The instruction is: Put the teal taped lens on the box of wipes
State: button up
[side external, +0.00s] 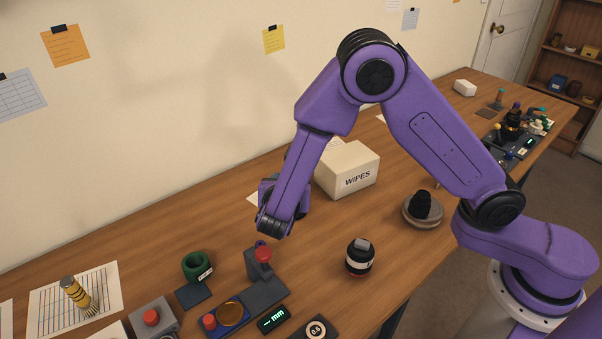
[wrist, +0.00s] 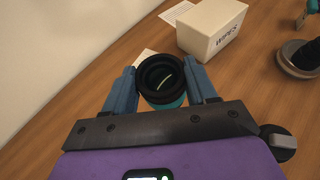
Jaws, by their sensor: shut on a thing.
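The teal taped lens (wrist: 161,82) shows in the wrist view as a black ring with a teal band at its lower edge. My gripper (wrist: 162,88) has its two blue fingers on either side of the lens and is shut on it. In the side external view my gripper is hidden behind my purple arm, and the lens cannot be seen there. The white box of wipes (side external: 347,169) stands on the table just right of my wrist. In the wrist view the box (wrist: 211,28) is beyond the lens, up and to the right, apart from it.
A dark lens with a pale label (side external: 360,257) and a round grey stand holding a black piece (side external: 422,210) are on the table. A green ring (side external: 197,266), a fixture with a red knob (side external: 264,268) and a striped brush (side external: 78,296) are at the front left. The wall is behind.

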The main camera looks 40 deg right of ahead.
jog(key=s+d+r+m+g+h, duration=0.1)
jog(key=s+d+r, duration=0.15)
jog(key=d, duration=0.55)
jog(key=s+d+r+m+g+h, duration=0.15)
jog(key=d+r, duration=0.25)
jog(key=d, duration=0.4)
jog(key=s+d+r+m+g+h, duration=0.1)
jog(key=s+d+r+m+g, duration=0.15)
jog(key=d, duration=0.55)
send_over(346, 158)
jog(key=shift+n+t+y, duration=0.25)
jog(key=shift+n+t, duration=0.05)
jog(key=shift+t, duration=0.1)
jog(key=shift+f, duration=6.1)
jog(key=shift+f, duration=0.1)
jog(key=o, duration=1.1)
jog(key=shift+o, duration=0.2)
